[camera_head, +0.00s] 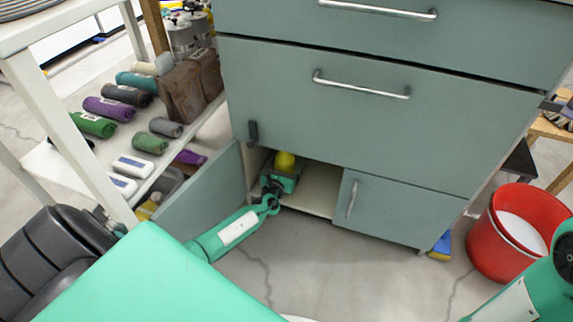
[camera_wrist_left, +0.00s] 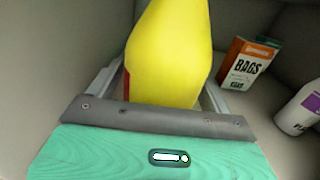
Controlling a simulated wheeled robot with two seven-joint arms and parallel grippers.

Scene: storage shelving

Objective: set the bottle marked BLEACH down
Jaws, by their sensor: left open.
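A yellow bottle (camera_wrist_left: 168,50) stands in the open lower compartment of the grey-green cabinet, and its yellow top also shows in the head view (camera_head: 285,161). A sliver of red shows at its left side in the wrist view; no BLEACH lettering is visible. My left gripper (camera_head: 284,176) reaches into the compartment at the bottle. Its jaws are open, one finger on each side of the bottle. The bottle's base is hidden behind the gripper body. My right gripper is out of view; only part of that arm shows at the lower right.
A BAGS box (camera_wrist_left: 247,64) and a white bottle (camera_wrist_left: 301,108) stand to the right inside the compartment. The open cabinet door (camera_head: 205,195) is left of my forearm; the closed door (camera_head: 385,208) is right. A red bucket (camera_head: 485,240) stands on the floor at right.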

